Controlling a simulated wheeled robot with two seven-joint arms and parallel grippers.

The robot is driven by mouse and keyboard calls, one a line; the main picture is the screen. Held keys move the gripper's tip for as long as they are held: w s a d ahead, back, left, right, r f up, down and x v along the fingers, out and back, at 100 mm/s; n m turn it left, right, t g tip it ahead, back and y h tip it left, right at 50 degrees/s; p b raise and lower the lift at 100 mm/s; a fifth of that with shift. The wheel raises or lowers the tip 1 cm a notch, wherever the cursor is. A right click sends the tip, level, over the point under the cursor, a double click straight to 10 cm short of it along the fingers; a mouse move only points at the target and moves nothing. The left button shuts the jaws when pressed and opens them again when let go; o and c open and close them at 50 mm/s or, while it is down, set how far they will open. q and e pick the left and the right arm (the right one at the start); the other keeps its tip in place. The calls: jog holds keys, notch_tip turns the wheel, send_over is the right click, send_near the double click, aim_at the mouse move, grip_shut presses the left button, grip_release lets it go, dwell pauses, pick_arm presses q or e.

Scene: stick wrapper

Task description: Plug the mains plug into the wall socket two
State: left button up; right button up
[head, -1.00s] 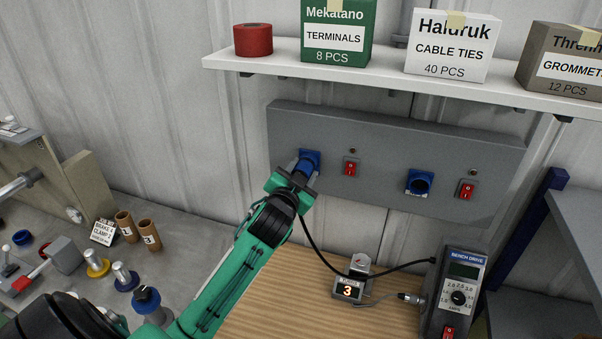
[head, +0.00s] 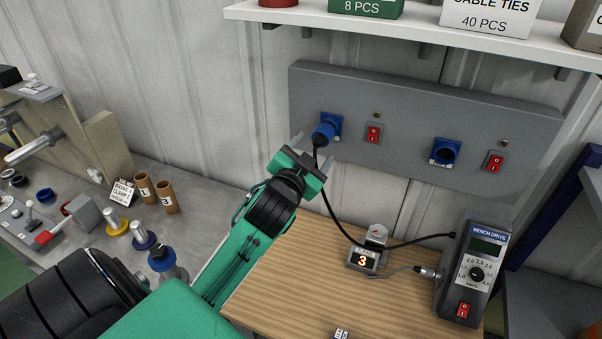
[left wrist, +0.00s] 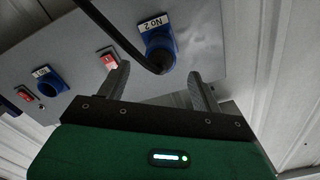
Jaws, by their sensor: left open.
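The blue mains plug (head: 322,134) sits in the left-hand blue socket (head: 338,121) on the grey wall panel. The left wrist view shows this socket's label (left wrist: 154,23) as "No 2", upside down, with the plug (left wrist: 160,48) in it. Its black cable (head: 328,205) hangs down and runs to the bench drive (head: 473,272). My left gripper (head: 312,152) is open just below the plug, pulled back and apart from it. My right gripper is not in view.
A second blue socket (head: 445,152) on the panel (head: 405,130) is empty. Red switches (head: 374,134) sit beside the sockets. A shelf (head: 420,32) with boxes overhangs the panel. A small device showing 3 (head: 363,259) stands on the wooden bench (head: 290,290).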

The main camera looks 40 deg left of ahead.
pick_arm(q)
jog(key=v, duration=0.6)
jog(key=shift+s, duration=0.2)
dwell(0.4)
